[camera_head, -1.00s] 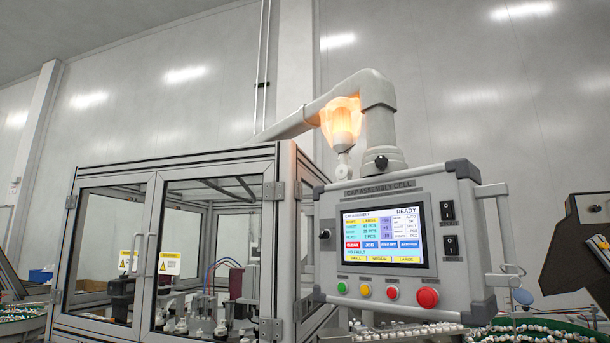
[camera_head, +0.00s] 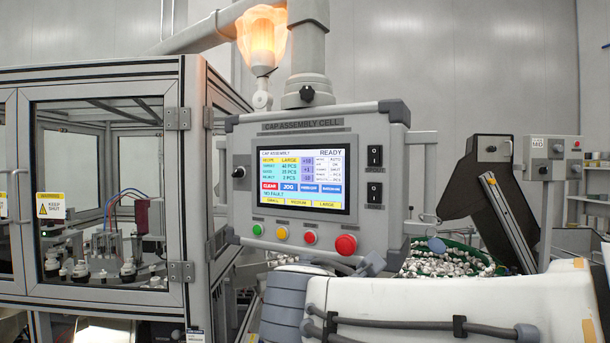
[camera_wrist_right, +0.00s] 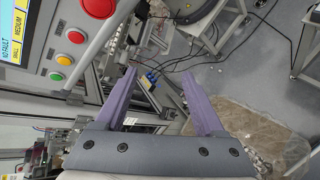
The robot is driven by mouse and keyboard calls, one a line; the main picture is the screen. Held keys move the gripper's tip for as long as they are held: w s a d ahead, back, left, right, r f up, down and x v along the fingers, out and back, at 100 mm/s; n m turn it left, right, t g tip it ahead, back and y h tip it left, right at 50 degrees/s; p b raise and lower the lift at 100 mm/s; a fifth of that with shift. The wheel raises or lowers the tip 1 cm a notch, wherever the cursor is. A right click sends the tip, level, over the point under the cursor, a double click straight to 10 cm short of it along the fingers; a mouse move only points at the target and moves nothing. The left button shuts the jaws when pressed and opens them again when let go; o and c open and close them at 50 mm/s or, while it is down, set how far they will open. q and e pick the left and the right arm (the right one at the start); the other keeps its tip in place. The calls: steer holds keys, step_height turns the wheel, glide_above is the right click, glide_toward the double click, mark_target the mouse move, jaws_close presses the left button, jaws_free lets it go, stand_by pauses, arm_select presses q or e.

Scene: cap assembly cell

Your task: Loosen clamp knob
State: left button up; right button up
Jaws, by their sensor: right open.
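A black round knob (camera_head: 307,94) sits on the grey collar of the support column above the control panel (camera_head: 250,145). A second, smaller black knob (camera_head: 239,172) is on the panel's left side. I cannot tell from a label which one is the clamp knob. In the right wrist view my right gripper (camera_wrist_right: 158,74) is open and empty, its two purple fingers apart. It is below and beside the panel's coloured buttons, away from both knobs. In the head view my right arm lies in front of the panel's lower right; its fingers are hidden. My left gripper is not in view.
The screen reads READY and NO FAULT. A red button (camera_head: 345,244) sits at the panel's lower right. A framed glass enclosure (camera_head: 180,240) stands at the left. A bowl of caps (camera_head: 450,262) is behind my arm.

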steer(key=w+a+r+n+t+p, duration=0.1)
steer(key=w+r+n+t, duration=0.15)
steer(key=r, duration=0.55)
steer(key=w+a+r+n+t+p, duration=0.1)
steer(key=a+r+n+t, duration=0.15)
steer(key=r, duration=0.65)
steer(key=n+t+p, duration=0.2)
steer(key=n+t, duration=0.2)
steer(key=t, duration=0.1)
glide_toward(307, 95)
steer(key=shift+n, duration=0.3)
steer(key=p+x, duration=0.6)
steer(key=x, duration=0.1)
steer(key=shift+w+r, duration=0.1)
steer(key=shift+r, duration=0.15)
arm_select(q)
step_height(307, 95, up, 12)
steer(key=shift+p, duration=0.35)
arm_select(e)
steer(key=shift+w+r, duration=0.1)
steer(key=shift+w, duration=0.65)
